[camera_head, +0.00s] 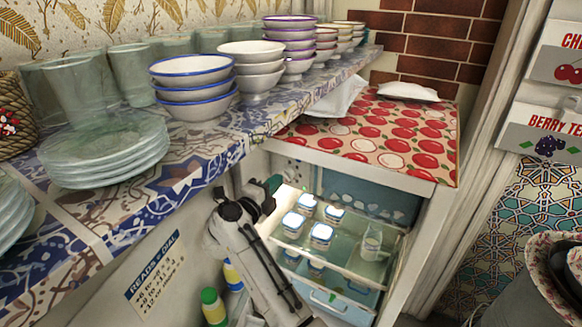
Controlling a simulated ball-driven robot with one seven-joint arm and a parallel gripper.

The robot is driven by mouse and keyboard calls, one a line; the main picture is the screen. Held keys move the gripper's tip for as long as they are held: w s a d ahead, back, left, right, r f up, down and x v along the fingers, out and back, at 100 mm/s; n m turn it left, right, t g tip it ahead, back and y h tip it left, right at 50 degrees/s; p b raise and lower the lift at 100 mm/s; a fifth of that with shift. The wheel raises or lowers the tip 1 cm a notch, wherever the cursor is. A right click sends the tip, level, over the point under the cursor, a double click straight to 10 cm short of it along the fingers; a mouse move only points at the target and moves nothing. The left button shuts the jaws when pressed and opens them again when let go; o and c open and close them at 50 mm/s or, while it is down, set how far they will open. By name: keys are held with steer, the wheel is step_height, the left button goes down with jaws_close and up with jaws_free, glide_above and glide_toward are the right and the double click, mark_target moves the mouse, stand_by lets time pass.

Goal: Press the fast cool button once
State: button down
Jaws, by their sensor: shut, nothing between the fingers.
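An open fridge (432,205) stands below and right of the tiled shelf, with its lit inside facing me. A pale strip with small dark marks (294,166) shows at its upper left, under the top edge; I cannot make out which mark is the fast cool button. My gripper (273,184) is at the fridge's upper left opening, just below and left of that strip. It is shut and empty. It is small and dark in this view, and I cannot tell whether its tips touch anything. My arm's wrist partly hides the fridge's left side.
White-lidded jars (321,234) and a glass jug (371,245) stand on the fridge's glass shelf. The tiled shelf (195,172) with stacked bowls (193,85) and glass plates (105,150) overhangs my arm. Bottles (213,307) stand below left. An apple-print cloth (385,135) covers the fridge top.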

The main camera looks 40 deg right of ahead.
mark_target(292, 166)
steer(key=b+x, duration=0.1)
steer(key=x, duration=0.8)
steer(key=shift+d, duration=0.25)
steer(key=shift+w+d, duration=0.15)
steer(key=shift+d, duration=0.05)
